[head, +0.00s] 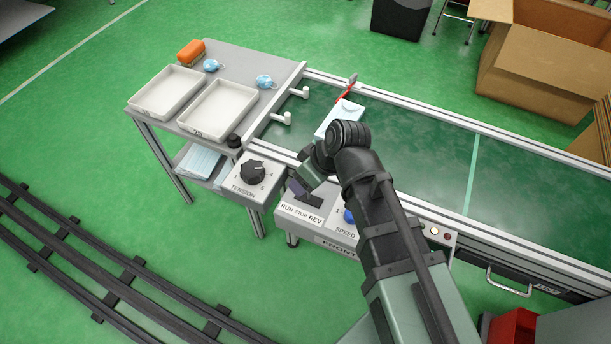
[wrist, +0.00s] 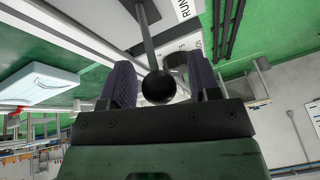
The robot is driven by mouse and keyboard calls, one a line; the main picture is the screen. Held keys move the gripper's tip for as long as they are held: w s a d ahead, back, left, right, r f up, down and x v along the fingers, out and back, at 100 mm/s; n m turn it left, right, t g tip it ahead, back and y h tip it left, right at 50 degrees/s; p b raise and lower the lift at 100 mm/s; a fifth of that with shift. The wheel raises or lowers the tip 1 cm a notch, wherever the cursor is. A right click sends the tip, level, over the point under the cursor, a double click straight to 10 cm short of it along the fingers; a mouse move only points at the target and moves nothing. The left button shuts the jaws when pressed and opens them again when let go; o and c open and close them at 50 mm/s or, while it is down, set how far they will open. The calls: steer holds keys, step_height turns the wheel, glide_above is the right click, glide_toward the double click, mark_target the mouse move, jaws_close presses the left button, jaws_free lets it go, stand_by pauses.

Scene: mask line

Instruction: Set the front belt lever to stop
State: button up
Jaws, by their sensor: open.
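The front belt control box (head: 287,218) carries the labels RUN, STOP and REV, with a dark slot (head: 313,200) above them. The lever (wrist: 146,35) shows in the wrist view as a grey rod ending in a black ball knob (wrist: 158,88). My gripper (head: 298,188) is over the left part of this box in the head view. In the wrist view my gripper (wrist: 162,84) is open, with its purple-padded fingers on either side of the knob and gaps between. The lever is hidden behind my gripper in the head view, so I cannot tell its setting.
A TENSION dial (head: 253,172) sits left of the lever box, and a blue SPEED knob (head: 349,215) sits to its right, partly behind my arm. A pale blue-white box (head: 337,117) lies on the green belt (head: 420,137). Two white trays (head: 217,107) stand on the side table.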

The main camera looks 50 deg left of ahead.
steer(key=p+v, duration=0.8)
steer(key=v, duration=0.2)
